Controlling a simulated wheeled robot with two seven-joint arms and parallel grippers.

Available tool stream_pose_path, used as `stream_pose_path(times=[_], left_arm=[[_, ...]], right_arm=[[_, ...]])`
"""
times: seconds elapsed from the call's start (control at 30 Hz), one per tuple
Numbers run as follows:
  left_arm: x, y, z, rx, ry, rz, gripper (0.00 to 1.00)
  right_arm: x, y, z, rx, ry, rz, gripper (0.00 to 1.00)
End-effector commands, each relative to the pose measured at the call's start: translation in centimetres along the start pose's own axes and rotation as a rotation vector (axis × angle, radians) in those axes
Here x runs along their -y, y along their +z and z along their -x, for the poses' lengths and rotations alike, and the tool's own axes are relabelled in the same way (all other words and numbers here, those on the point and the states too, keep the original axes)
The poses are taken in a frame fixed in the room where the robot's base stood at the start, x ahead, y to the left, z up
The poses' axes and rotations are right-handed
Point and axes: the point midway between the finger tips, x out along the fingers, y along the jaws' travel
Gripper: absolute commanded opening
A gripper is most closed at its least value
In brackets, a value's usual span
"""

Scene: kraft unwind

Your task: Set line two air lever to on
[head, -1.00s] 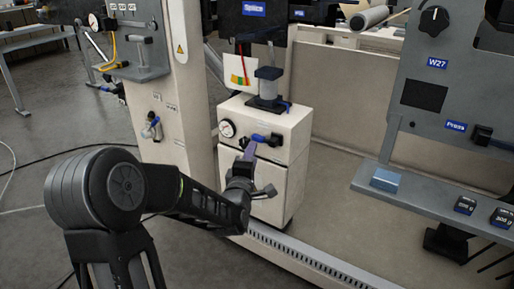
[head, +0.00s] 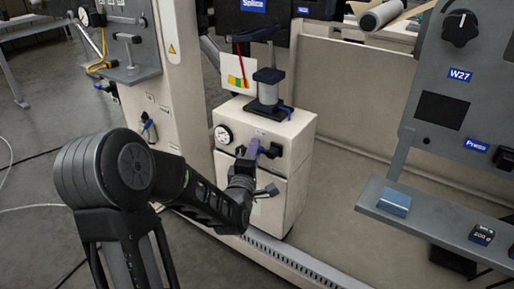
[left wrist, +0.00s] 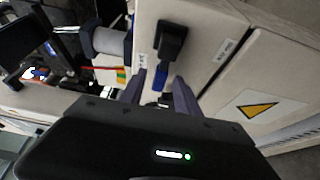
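A blue lever handle (head: 269,151) on a black valve body (head: 277,152) sits on the front of the cream cabinet, right of a round gauge (head: 223,135). It points left from the valve, partly hidden by my fingers. My left gripper (head: 250,151) is at the lever. In the left wrist view the fingers (left wrist: 159,92) are apart, with the blue handle (left wrist: 160,77) between their tips, below the black valve (left wrist: 171,40). Gaps show beside the handle. The labels near it are too small to read. My right gripper is out of view.
A grey cylinder unit (head: 267,90) stands on the cabinet top. Another blue-handled valve (head: 148,130) is on the post at left. Open floor lies at left.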

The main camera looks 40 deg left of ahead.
Motion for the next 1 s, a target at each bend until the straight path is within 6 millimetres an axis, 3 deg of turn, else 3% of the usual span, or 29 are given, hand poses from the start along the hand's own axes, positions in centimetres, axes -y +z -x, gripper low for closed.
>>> stream_pose_path(times=[0.17, 0.63, 1.0], left_arm=[[0.0, 0.01, -0.01, 0.0, 0.0, 0.0, 0.37], [-0.01, 0.03, -0.02, 0.001, 0.001, 0.0, 0.0], [0.0, 0.03, -0.02, 0.001, 0.0, -0.001, 0.0]], right_arm=[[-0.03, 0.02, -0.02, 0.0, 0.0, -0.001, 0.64], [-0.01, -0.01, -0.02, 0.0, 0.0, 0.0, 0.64], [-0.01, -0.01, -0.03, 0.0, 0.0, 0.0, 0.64]])
